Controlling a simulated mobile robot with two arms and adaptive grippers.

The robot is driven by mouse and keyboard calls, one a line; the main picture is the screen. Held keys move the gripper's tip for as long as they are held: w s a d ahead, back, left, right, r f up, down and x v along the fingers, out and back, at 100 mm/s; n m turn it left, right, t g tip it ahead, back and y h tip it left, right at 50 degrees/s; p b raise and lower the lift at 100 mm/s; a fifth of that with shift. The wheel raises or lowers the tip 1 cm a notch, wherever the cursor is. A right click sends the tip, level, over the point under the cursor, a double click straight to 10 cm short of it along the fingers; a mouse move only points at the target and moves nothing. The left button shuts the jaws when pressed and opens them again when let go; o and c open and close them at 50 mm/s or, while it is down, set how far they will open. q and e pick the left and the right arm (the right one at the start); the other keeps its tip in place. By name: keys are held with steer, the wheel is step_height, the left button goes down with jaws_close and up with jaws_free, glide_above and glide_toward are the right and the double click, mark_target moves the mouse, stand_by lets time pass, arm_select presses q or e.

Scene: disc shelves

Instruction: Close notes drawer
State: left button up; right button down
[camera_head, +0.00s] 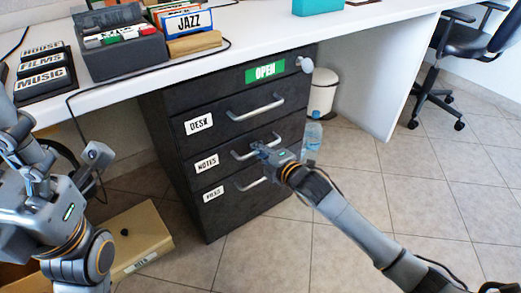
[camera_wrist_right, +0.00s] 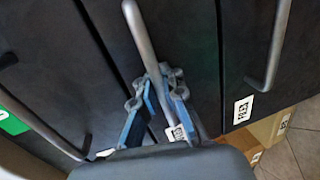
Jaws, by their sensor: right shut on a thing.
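The dark drawer unit stands under the white desk. Its middle drawer (camera_head: 219,158) carries the NOTES label (camera_head: 207,162), and its front looks about level with the fronts above and below; a small gap cannot be ruled out. My right gripper (camera_head: 262,150) is shut on the notes drawer's metal handle (camera_wrist_right: 143,42). In the right wrist view the blue-grey fingers (camera_wrist_right: 160,100) lie on both sides of that bar, with the label partly hidden behind them. My left gripper (camera_head: 93,165) is at the left, away from the drawers; its finger state is unclear.
The desk drawer (camera_head: 235,115) is above and the files drawer (camera_head: 238,190) below. A green OPEN sign (camera_head: 265,72) is on the top panel. A beige box (camera_head: 140,238) stands on the floor at left.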

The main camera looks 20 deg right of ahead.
steer(key=c, duration=1.4)
jaws_free()
steer(key=shift+c, duration=0.2)
steer(key=v, duration=1.2)
